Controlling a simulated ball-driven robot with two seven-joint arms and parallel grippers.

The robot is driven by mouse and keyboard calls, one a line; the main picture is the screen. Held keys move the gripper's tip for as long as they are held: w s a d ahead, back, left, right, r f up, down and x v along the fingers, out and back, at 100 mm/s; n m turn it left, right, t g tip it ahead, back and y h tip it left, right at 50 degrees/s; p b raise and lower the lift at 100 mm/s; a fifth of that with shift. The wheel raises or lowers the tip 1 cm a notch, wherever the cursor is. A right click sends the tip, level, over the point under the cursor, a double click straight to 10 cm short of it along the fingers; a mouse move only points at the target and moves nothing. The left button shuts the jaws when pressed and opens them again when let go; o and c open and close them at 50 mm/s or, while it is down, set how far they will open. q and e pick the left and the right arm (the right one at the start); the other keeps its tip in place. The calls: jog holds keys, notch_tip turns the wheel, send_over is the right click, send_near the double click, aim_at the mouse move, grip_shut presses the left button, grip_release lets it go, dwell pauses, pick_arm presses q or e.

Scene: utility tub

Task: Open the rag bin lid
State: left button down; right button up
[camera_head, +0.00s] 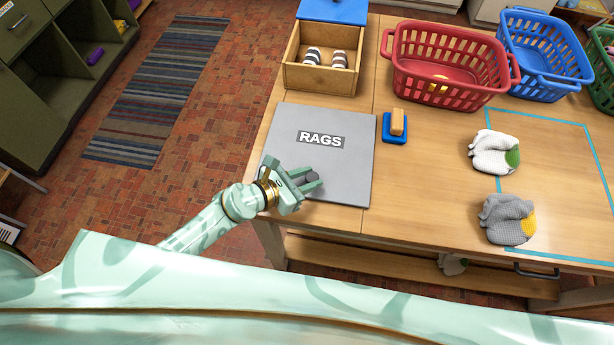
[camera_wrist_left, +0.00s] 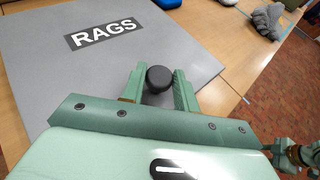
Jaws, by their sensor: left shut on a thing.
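The grey rag bin lid (camera_head: 335,172), labelled "RAGS", lies flat and closed at the left end of the wooden table. A dark round knob (camera_head: 312,177) stands near its front edge. My left gripper (camera_head: 309,182) is at the knob, with one finger on each side of it, shut on it. In the left wrist view the knob (camera_wrist_left: 159,78) shows between the green fingertips, and the lid (camera_wrist_left: 60,80) spreads out beyond them. What lies under the lid is hidden. My right gripper does not show clearly in the head view.
A blue block with a tan top (camera_head: 396,125) sits right of the lid. Behind are a wooden box (camera_head: 322,78) with striped rolls, a red basket (camera_head: 440,85) and a blue basket (camera_head: 545,75). Two bundled cloths (camera_head: 495,153) (camera_head: 507,218) lie to the right.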

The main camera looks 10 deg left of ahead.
pick_arm(q)
jog(key=w+r+n+g+p, duration=0.1)
jog(key=w+r+g+p, duration=0.1)
jog(key=r+p, duration=0.5)
jog(key=w+r+n+g+y+p, duration=0.1)
jog(key=w+r+p, duration=0.4)
jog(key=p, duration=0.7)
jog(key=shift+r+n+g+p, duration=0.3)
jog(key=shift+r+n+g, duration=0.2)
jog(key=shift+r+g, duration=0.8)
jog(key=c, duration=1.1)
grip_release()
jog(key=shift+o, duration=0.2)
jog(key=p+v, duration=0.2)
jog(key=v, duration=1.4)
